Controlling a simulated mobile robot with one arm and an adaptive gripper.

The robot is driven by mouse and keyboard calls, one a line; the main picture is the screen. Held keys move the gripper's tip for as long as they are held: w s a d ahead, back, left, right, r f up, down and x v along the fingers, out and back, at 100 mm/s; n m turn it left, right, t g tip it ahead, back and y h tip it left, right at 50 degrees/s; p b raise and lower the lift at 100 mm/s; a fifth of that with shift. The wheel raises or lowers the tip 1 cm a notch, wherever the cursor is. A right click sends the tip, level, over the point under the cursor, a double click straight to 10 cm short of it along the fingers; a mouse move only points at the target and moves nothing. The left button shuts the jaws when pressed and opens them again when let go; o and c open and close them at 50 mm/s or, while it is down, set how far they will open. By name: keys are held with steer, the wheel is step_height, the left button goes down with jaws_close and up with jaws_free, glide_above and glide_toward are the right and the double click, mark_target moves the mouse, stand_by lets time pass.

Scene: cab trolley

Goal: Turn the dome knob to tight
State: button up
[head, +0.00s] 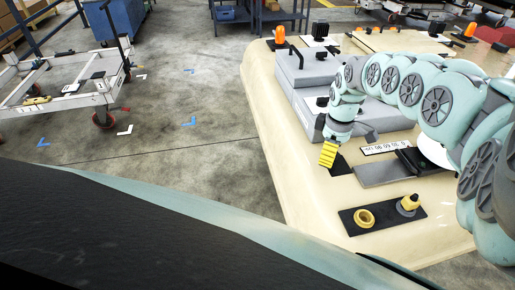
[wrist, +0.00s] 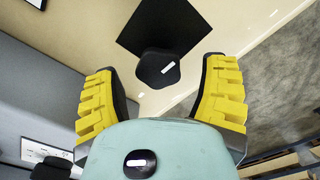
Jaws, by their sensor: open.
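The black dome knob (wrist: 152,72) shows in the wrist view in front of a black square plate (wrist: 165,25), with a short white mark on its top. My gripper (wrist: 160,80) is open, with one yellow finger on each side of the knob. Clear gaps show between the fingers and the knob, and I see no contact. In the head view my gripper (head: 327,154) hangs over the cream panel beside a black plate (head: 341,167). The knob cannot be made out there. I cannot tell the tight marking.
A black plate with a yellow ring (head: 363,217) and a yellow knob (head: 408,204) lies nearer on the panel. A grey box (head: 300,72) stands behind my gripper. A label strip (head: 384,149) and a grey plate (head: 385,172) lie to its right.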

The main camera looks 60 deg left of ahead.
steer(key=shift+c, duration=0.2)
steer(key=c, duration=1.2)
steer(key=shift+o, duration=0.2)
steer(key=shift+w+f+m, duration=0.1)
steer(key=shift+m, duration=0.3)
steer(key=m+b, duration=0.1)
steer(key=m, duration=0.1)
steer(key=shift+w+m, duration=0.1)
steer(key=shift+m, duration=0.3)
steer(key=m, duration=0.4)
steer(key=shift+w+m+b, duration=0.1)
steer(key=shift+m+b, duration=0.2)
steer(key=shift+b, duration=0.1)
steer(key=m, duration=0.4)
steer(key=shift+w+m, duration=0.1)
steer(key=shift+m, duration=2.3)
